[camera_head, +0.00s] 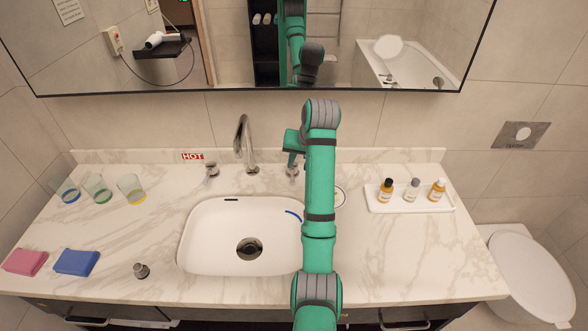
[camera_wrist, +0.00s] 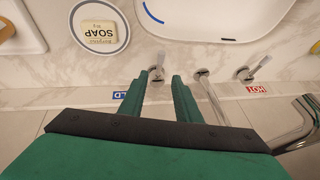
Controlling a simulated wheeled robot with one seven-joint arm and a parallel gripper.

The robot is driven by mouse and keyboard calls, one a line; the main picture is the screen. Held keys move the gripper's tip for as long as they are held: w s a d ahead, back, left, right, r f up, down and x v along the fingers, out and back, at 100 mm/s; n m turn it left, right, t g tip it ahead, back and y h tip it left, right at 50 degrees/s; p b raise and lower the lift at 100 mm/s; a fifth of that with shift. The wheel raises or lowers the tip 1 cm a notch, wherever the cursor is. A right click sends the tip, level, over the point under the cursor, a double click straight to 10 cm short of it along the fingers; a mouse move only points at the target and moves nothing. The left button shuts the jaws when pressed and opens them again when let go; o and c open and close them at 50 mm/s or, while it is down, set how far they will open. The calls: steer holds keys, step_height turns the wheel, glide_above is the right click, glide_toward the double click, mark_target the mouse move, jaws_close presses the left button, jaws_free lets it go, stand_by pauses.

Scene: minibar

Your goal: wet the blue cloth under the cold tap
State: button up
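The blue cloth (camera_head: 76,262) lies folded on the counter at the left front, away from my gripper. The chrome tap spout (camera_head: 244,143) stands behind the white basin (camera_head: 190,225); its curve also shows at the right in the wrist view (camera_wrist: 297,124). The cold tap handle (camera_head: 292,171) is right of the spout, beside a partly hidden blue label (camera_wrist: 120,95). My gripper (camera_wrist: 157,82) is open, its fingertips either side of the cold handle (camera_wrist: 156,73) in the wrist view; contact cannot be told. The hot handle (camera_head: 211,170) is left of the spout, by the red HOT sign (camera_head: 192,156).
A pink cloth (camera_head: 25,262) lies left of the blue one. Several glasses stand at the left, including a yellow-based one (camera_head: 131,188). A small metal knob (camera_head: 141,270) is near the front edge. Soap (camera_wrist: 98,35) and a white bottle tray (camera_head: 408,207) are right of the basin.

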mark_target(292, 177)
steer(key=x, duration=1)
steer(key=shift+f, duration=0.1)
steer(key=shift+a, duration=0.1)
